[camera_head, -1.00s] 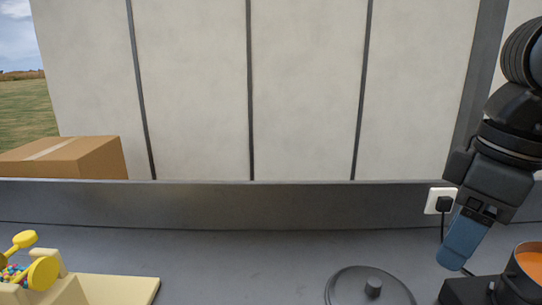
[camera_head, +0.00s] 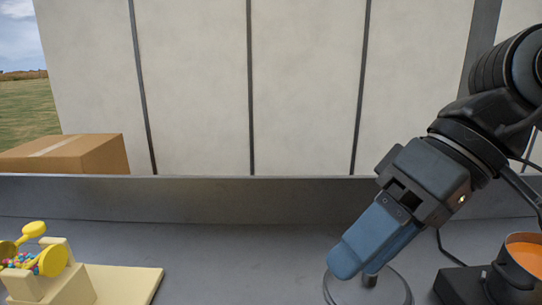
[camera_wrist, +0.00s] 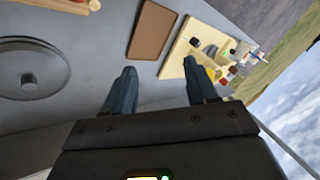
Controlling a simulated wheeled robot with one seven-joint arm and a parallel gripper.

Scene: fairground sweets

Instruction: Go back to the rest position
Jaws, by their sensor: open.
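My gripper (camera_head: 346,262) hangs from my arm at the right of the head view, slanting down to the left above the counter. In the wrist view its two blue fingers (camera_wrist: 160,82) stand well apart with nothing between them. In the head view the fingertips overlap the round lid (camera_head: 400,290), hiding much of it and its knob. Whether they touch it cannot be told there.
A pan of orange liquid (camera_head: 526,258) stands on a dark burner (camera_head: 460,286) at right. A cream stand (camera_head: 125,283) with yellow scoops and coloured sweets is at left. A brown board (camera_wrist: 152,30) lies near it. A cardboard box (camera_head: 70,155) sits behind the ledge. Mid-counter looks clear.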

